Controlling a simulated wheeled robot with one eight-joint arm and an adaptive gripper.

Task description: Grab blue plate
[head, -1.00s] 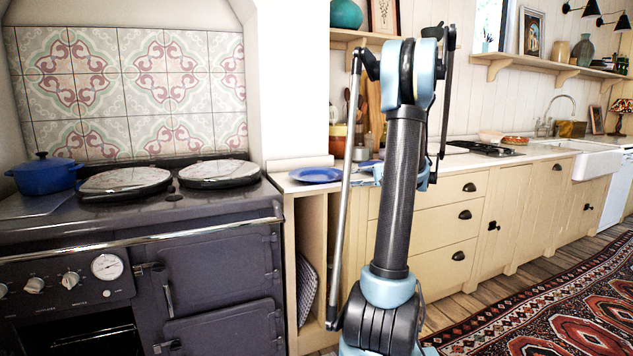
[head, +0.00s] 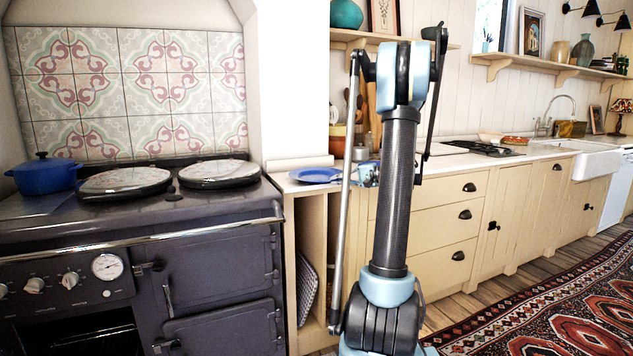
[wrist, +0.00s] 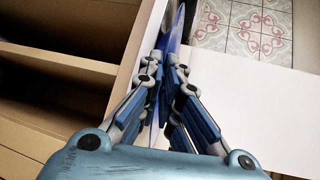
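The blue plate (head: 315,175) is at the left end of the pale counter, right of the stove, partly hidden behind my arm's thin rod. In the wrist view the plate (wrist: 177,30) shows nearly edge-on as a thin blue shape between and beyond my fingertips. My gripper (wrist: 169,68) has its fingers drawn close together on the plate's rim. In the head view my gripper (head: 367,173) is small and partly hidden by my arm, at the plate's right side. I cannot tell whether the plate touches the counter.
The counter (head: 300,187) has open shelves below. A dark stove (head: 150,235) with a blue pot (head: 46,175) stands left. A wall (head: 297,80) stands behind the plate's left side. Bowls and utensils are behind my arm. A patterned rug (head: 540,310) covers the floor at right.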

